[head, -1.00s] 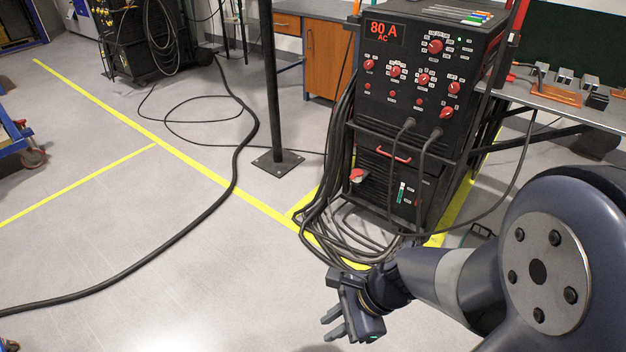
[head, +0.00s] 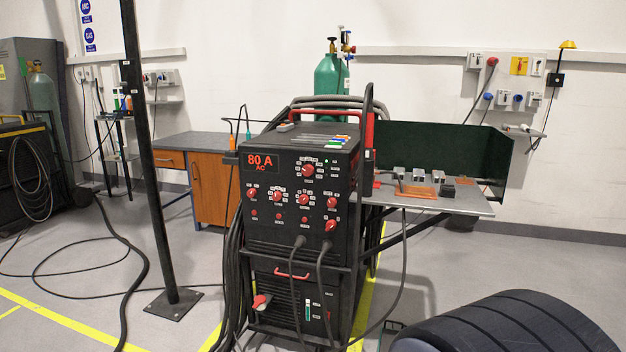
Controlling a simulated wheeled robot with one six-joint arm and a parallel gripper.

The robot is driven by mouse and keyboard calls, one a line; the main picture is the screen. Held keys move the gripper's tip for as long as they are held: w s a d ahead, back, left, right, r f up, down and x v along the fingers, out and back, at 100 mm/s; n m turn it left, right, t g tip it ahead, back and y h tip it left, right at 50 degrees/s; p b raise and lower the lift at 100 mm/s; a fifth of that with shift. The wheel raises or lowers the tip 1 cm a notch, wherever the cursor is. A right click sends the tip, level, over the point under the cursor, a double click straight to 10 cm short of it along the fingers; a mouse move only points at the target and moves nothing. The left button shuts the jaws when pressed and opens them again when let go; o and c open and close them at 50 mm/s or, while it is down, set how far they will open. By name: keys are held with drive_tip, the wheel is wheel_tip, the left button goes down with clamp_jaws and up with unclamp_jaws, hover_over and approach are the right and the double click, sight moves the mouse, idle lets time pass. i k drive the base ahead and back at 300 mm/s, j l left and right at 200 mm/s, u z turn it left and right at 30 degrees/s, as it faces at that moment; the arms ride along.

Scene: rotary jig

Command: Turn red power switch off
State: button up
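The black welding machine (head: 262,225) stands in the middle of the head view, its front facing me. Several red knobs are on the upper panel, the largest (head: 308,170) near the top. A small green light (head: 326,161) shows beside it. My gripper is out of view; only a dark part of my arm shows at the bottom right.
Cables hang from the machine's front and left side. A black post (head: 150,160) stands to its left on a floor plate. A metal work table (head: 470,205) with a dark green screen (head: 440,150) is at the right. Grey floor at the left is mostly clear, with loose cables.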

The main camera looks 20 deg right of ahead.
sight(331, 224)
drive_tip(key=i+l+z, duration=0.1)
drive_tip(key=i+z, duration=0.2)
drive_tip(key=i, duration=0.45)
drive_tip(key=i+z, duration=0.35)
drive_tip(key=i, duration=0.45)
